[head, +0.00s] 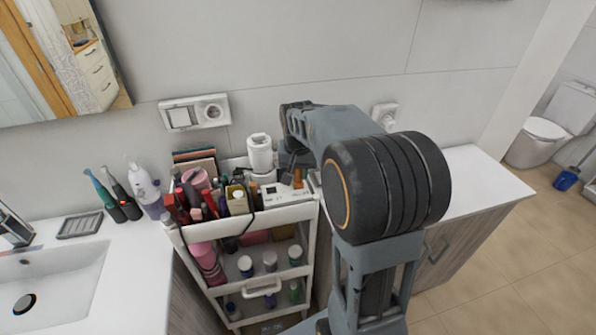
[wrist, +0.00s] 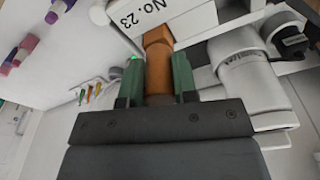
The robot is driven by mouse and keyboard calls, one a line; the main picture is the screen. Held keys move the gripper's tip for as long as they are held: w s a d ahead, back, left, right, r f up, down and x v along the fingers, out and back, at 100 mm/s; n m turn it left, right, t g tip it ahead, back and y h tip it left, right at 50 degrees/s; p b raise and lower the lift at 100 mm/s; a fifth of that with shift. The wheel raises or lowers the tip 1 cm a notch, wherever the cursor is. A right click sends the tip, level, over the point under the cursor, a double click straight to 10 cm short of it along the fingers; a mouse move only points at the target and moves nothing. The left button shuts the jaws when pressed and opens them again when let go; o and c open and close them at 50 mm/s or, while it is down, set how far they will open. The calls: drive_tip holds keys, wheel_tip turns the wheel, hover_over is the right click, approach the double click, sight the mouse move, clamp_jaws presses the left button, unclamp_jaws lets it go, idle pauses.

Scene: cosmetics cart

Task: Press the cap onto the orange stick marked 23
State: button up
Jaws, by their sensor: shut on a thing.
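My gripper (wrist: 158,82) has its two green fingers on either side of an orange piece, which I take to be the cap (wrist: 159,75). A further orange part, apparently the stick (wrist: 157,38), continues beyond it toward a white holder marked "No. 23" (wrist: 150,14). The two look in line, but I cannot tell whether the cap is seated. In the head view an orange upright piece (head: 297,178) shows at the cart's right back, just below my wrist. My fingers there are mostly hidden by the arm.
The white cart (head: 292,214) is crowded with bottles and tubes left of my gripper. A white cylindrical container (head: 260,153) stands close by, near the wall. A washbasin counter (head: 120,255) is at left, and a clear white counter (head: 472,185) is at right.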

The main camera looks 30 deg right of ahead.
drive_tip(key=o, duration=1)
drive_tip(key=shift+o, duration=0.2)
drive_tip(key=o, duration=0.4)
drive_tip(key=shift+r, duration=0.1)
drive_tip(key=shift+r+p, duration=3.15)
drive_tip(key=shift+r, duration=0.8)
clamp_jaws()
